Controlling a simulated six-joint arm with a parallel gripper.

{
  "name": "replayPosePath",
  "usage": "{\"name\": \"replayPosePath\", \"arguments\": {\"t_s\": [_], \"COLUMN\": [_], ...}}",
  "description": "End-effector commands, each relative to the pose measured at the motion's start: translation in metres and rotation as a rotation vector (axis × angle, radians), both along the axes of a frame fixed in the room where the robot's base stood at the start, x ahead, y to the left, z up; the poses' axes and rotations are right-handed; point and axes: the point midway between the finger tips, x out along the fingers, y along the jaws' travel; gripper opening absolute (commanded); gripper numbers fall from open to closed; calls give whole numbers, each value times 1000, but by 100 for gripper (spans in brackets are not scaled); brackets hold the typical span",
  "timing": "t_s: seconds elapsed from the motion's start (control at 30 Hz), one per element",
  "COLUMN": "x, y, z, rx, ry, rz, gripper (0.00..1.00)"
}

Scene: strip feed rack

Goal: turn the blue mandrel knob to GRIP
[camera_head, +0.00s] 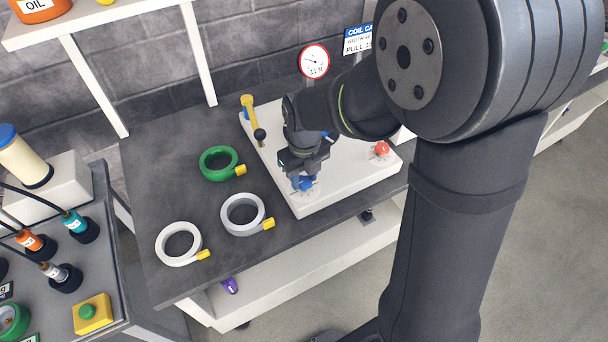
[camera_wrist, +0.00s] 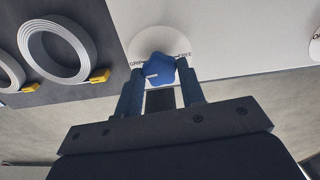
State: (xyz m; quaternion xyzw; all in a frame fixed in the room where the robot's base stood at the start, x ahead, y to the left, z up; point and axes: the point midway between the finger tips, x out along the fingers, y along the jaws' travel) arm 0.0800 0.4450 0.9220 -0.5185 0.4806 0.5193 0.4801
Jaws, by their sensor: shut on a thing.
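The blue mandrel knob (camera_head: 305,185) sits near the front corner of the white panel (camera_head: 338,192). In the wrist view the knob (camera_wrist: 158,68) is on a pale round dial with GRIP printed at its left and FREE at its right. A small white mark shows on the knob's lower left, towards the GRIP side; the exact pointer angle is hard to tell. My gripper (camera_head: 304,178) reaches down from above and is shut on the knob. In the wrist view my gripper's two fingers (camera_wrist: 160,90) stand on either side of it.
A green coil (camera_head: 218,163) and two pale coils (camera_head: 242,214) (camera_head: 180,243) lie on the dark table to the left. A round gauge (camera_head: 314,61) stands behind.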

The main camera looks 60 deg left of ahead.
Motion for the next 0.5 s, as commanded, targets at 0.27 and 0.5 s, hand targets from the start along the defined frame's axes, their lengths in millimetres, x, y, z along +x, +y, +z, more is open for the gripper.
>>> {"name": "replayPosePath", "arguments": {"t_s": [0.27, 0.5], "x": [1, 1], "y": [0, 0], "z": [0, 0], "rx": [1, 1], "ry": [3, 3], "rz": [-77, -90], "gripper": [13, 13]}}
